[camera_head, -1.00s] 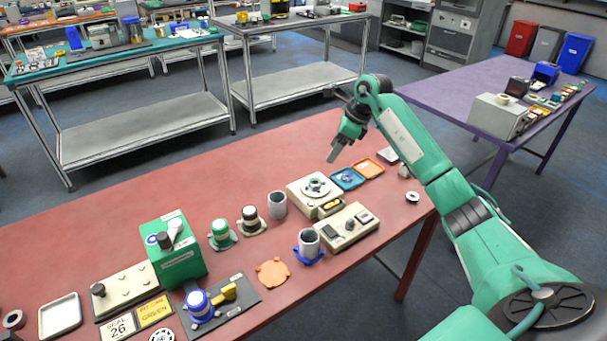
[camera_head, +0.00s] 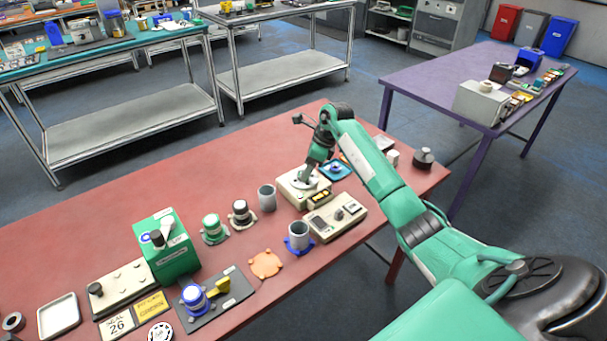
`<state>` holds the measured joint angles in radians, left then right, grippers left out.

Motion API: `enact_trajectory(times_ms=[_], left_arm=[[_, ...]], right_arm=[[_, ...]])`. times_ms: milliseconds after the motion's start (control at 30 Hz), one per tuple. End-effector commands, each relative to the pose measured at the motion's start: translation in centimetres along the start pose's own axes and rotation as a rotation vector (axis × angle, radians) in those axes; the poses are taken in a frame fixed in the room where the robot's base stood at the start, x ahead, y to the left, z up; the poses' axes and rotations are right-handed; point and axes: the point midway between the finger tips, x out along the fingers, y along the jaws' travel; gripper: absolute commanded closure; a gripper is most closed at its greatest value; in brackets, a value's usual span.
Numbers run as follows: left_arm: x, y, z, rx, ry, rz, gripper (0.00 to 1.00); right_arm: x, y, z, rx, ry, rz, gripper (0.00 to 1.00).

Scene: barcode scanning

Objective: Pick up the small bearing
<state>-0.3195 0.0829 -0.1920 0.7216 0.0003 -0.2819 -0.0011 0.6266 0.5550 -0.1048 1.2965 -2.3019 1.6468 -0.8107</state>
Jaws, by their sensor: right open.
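My right gripper (camera_head: 307,178) points down over the beige scale-like box (camera_head: 288,190) on the red table. Its fingers are open and reach the round plate on top of the box, where they hide most of what lies there. I cannot tell whether they touch it. A blue tray (camera_head: 327,172) with small parts sits just right of the gripper, partly behind my arm. No small bearing can be made out for certain; the parts on the box and in the tray are too small or covered. My left gripper is not in view.
A beige control box (camera_head: 352,207), a grey cup (camera_head: 267,198) and a grey cylinder in a blue holder (camera_head: 299,236) stand close to the gripper. A dark knobbed piece (camera_head: 423,158) stands at the table's right end. The table's back left is clear.

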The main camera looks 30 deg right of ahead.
Motion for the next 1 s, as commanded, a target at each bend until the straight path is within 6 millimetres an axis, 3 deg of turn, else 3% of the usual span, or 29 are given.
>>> enact_trajectory(times_ms=[167, 433, 700, 1000], left_arm=[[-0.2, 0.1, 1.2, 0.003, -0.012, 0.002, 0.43], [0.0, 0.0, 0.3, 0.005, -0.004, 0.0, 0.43], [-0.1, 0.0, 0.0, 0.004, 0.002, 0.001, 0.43], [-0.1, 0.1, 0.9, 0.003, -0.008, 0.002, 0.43]], right_arm=[[1.9, 0.1, 0.0, 0.001, -0.001, 0.002, 0.39], [2.2, 0.0, 0.0, 0.0, 0.0, -0.001, 0.39], [2.2, 0.0, 0.0, 0.0, 0.0, -0.001, 0.88], [2.0, -0.1, 0.1, -0.001, -0.001, -0.002, 0.92]])
